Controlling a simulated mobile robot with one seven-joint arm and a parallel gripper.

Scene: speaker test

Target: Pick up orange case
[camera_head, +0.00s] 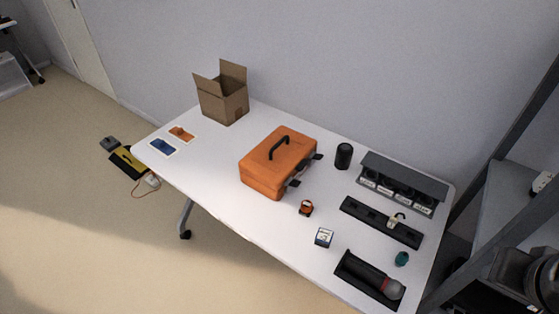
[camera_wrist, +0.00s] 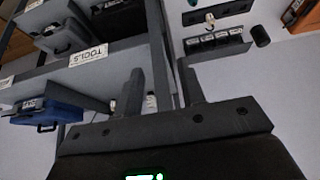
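The orange case (camera_head: 277,164) lies closed on the white table (camera_head: 225,205), near its middle, with a black handle on top and dark latches on its right side. Part of an orange thing, likely the same case (camera_wrist: 307,20), shows at the top right corner of the wrist view. My gripper (camera_wrist: 161,80) shows in the wrist view with its two dark fingers apart and nothing held between them. It is away from the case, in front of a shelf. I cannot make out its fingers in the head view.
An open cardboard box (camera_head: 224,103) stands behind the case at left. A black cylinder (camera_head: 344,156), grey organizer (camera_head: 402,184), black trays (camera_head: 381,223) and small items lie to the right. A dark shelf frame (camera_head: 500,150) rises beyond the table's right end. The wrist view shows a blue case (camera_wrist: 45,113).

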